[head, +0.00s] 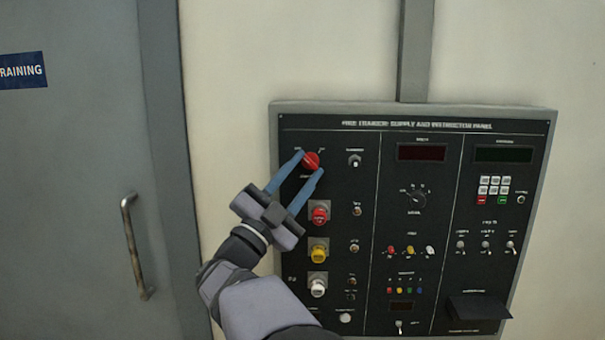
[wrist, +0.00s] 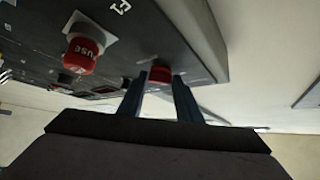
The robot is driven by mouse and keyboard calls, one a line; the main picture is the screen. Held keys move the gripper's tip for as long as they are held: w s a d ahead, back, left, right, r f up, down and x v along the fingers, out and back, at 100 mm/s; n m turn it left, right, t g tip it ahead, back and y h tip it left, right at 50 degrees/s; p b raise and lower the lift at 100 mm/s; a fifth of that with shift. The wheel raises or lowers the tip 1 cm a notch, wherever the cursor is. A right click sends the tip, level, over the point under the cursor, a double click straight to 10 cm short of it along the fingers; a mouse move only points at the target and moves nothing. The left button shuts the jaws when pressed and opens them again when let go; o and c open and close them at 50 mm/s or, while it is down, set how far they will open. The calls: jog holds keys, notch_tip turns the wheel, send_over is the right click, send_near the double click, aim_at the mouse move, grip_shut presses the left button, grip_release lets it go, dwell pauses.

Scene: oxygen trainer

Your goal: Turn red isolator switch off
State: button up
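The red isolator switch (head: 311,160) is a round red knob at the top left of the black panel. It also shows in the wrist view (wrist: 160,75), between the fingertips. My gripper (head: 308,162) reaches up to it from the lower left, with one blue finger on each side of the knob. The fingers are apart. In the wrist view a small gap seems to show beside the knob, but I cannot tell for certain whether either finger touches it. The knob's markings are too blurred to read.
Below the switch, a red fuse holder (head: 320,214), a yellow one (head: 319,251) and a white one (head: 318,286) stick out from the panel (head: 365,220). A toggle switch (head: 355,160) is just right of the knob. A grey door with a handle (head: 134,245) is at left.

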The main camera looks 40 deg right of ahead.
jog(key=shift+o, duration=1.4)
jog(key=shift+f, duration=0.1)
jog(key=b+v, duration=0.3)
jog(key=v, duration=0.4)
jog(key=shift+a, duration=0.15)
